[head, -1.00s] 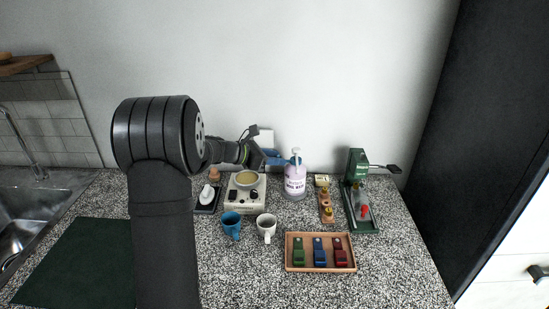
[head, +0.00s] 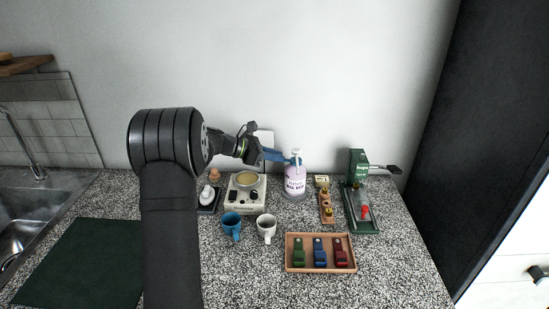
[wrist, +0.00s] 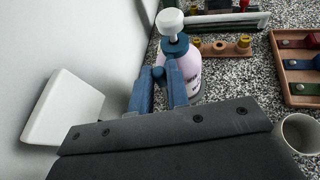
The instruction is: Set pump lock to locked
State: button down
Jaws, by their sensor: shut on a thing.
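The pump bottle (head: 294,184) is a clear bottle of pink-lilac liquid with dark lettering, upright at the back of the counter. It also shows in the wrist view (wrist: 189,72). Its white pump head (wrist: 169,22) sits above a blue collar, the pump lock (wrist: 174,47). My gripper (head: 288,160) has blue fingers and reaches in from the left at collar height. In the wrist view its fingertips (wrist: 165,74) come together at the near side of the blue lock, shut on it. The exact contact is hard to see, blue against blue.
A white box-like object (wrist: 62,108) stands by the wall near my gripper. A wooden block with brass knobs (head: 326,204) and a green press (head: 358,200) stand right of the bottle. A scale-like device (head: 245,194), two mugs (head: 266,228) and a wooden tray (head: 320,267) are nearby.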

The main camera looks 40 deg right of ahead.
jog(key=shift+w+d+m+g+y, duration=0.25)
jog(key=shift+d+m+g+y, duration=0.15)
jog(key=shift+m+g, duration=0.3)
jog(key=c, duration=1.4)
grip_release()
jog(key=v, duration=1.7)
jog(key=shift+w+r, duration=0.15)
jog(key=shift+a, duration=0.1)
